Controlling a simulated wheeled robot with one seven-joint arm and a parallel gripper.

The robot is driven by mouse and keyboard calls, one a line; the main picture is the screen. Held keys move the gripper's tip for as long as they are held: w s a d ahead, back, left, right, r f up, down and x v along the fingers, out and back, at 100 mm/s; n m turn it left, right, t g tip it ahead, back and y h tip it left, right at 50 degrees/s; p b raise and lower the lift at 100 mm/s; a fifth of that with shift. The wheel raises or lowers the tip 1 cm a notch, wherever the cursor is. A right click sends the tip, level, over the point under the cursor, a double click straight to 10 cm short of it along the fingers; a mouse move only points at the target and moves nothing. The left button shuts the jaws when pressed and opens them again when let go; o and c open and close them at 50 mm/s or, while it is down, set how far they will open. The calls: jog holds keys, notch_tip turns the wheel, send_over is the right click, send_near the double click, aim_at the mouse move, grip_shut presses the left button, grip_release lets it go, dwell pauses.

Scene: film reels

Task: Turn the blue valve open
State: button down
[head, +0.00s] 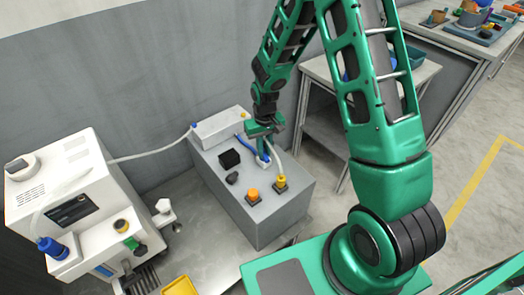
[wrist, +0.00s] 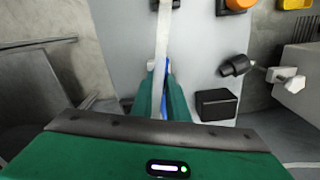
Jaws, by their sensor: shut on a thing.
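A grey box (head: 262,217) stands by the wall. A blue part, which I take to be the blue valve (head: 241,140), shows on its top at my gripper. My gripper (head: 264,157) reaches down over the box. In the wrist view its green fingers (wrist: 163,92) are close together, with a narrow strip of the blue valve (wrist: 165,68) between them. My gripper is shut on it; the fingers hide most of the valve, so its turn angle cannot be told.
The box top also carries a black block (head: 230,158), a dark knob (head: 232,178), an orange knob (head: 253,195) and a yellow fitting (head: 280,182). A white machine (head: 75,195) with a blue knob (head: 50,246) stands left. A workbench (head: 325,75) is behind right.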

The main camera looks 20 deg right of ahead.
jog(key=shift+w+n, duration=0.2)
jog(key=shift+n, duration=1.3)
jog(key=c, duration=1.7)
grip_release()
jog(key=shift+s, duration=0.1)
jog(key=shift+r, duration=0.1)
notch_tip(320, 180, up, 11)
jog(key=shift+f, duration=0.2)
